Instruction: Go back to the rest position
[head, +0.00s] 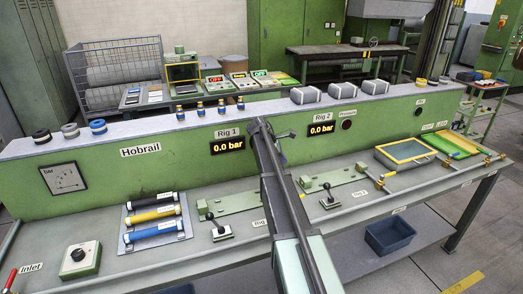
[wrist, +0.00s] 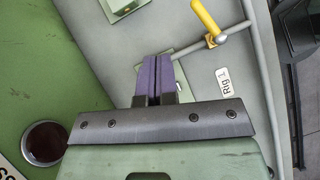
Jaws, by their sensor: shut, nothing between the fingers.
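My gripper (wrist: 159,82) shows in the wrist view with its two purple fingers pressed together and nothing between them. The fingers point at a grey bench surface with a green plate beyond the tips, apart from the yellow-handled valve (wrist: 207,20) to their right. In the head view my arm rises from the bottom centre to the front of the green wall, between the Rig 1 and Rig 2 displays. I cannot make out the fingers in that view.
The bench (head: 105,222) carries blue, yellow and black cylinders (head: 152,214) on a plate, lever fixtures (head: 217,228) and a yellow-framed tray (head: 405,152). Ring parts and small blue pieces stand on the green wall's top ledge (head: 255,112). A blue bin (head: 390,235) sits below the bench.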

